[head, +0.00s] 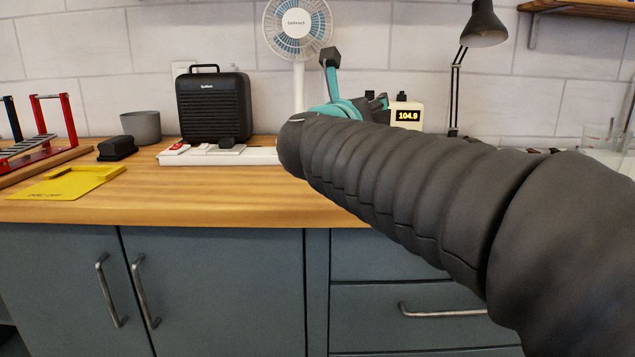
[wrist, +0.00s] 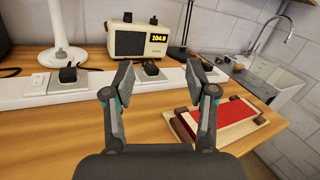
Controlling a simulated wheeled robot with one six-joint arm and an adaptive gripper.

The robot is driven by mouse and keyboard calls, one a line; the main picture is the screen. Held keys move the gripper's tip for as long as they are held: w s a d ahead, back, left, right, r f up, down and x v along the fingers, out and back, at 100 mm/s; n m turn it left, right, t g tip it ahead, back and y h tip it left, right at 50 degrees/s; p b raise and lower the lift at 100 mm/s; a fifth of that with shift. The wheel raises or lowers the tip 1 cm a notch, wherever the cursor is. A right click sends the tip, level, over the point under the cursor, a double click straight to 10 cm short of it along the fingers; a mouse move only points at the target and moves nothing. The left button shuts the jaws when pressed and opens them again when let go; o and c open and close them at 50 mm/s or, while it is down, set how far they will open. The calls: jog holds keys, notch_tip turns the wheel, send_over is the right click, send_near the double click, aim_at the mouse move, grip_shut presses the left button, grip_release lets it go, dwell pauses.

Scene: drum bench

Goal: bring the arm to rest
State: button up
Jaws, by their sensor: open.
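My gripper (wrist: 158,88) is open and empty in the wrist view, its two fingers wide apart above the wooden bench (wrist: 50,130). Between and beyond the fingers are a white power strip (wrist: 98,85) and a cream radio (wrist: 140,40) with a lit display reading 104.9. In the head view my dark, ribbed arm reaches in from the right over the bench. It hides most of the gripper and much of the bench's right part; one grey fingertip shows above the arm.
A fan (head: 297,25), black speaker (head: 214,107), grey cup (head: 141,127), yellow tray (head: 70,184) and red rack (head: 50,120) stand along the bench. A desk lamp (head: 484,25) rises at the back. A red-topped wooden board (wrist: 232,118) lies right of the gripper, near a sink (wrist: 270,80).

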jog(key=s+a+f+n+g+y, duration=0.15)
jog(key=s+f+n+y, duration=0.55)
jog(key=n, duration=0.7)
jog(key=s+f+n+g+y, duration=0.2)
jog(key=s+f+n+y, duration=0.3)
jog(key=f+n, duration=0.7)
jog(key=s+d+f+n+g+h, duration=0.2)
jog(key=s+d+f+n+g, duration=0.2)
jog(key=s+f+n, duration=0.2)
jog(key=s+d+f+n+g+h, duration=0.2)
jog(key=s+d+f+n+g, duration=0.2)
jog(key=s+f, duration=0.6)
jog(key=shift+s+d+f+n, duration=0.2)
jog(key=shift+s+d+n, duration=0.35)
jog(key=shift+s+n, duration=0.45)
jog(key=shift+w+g, duration=0.15)
jog(key=shift+g, duration=0.1)
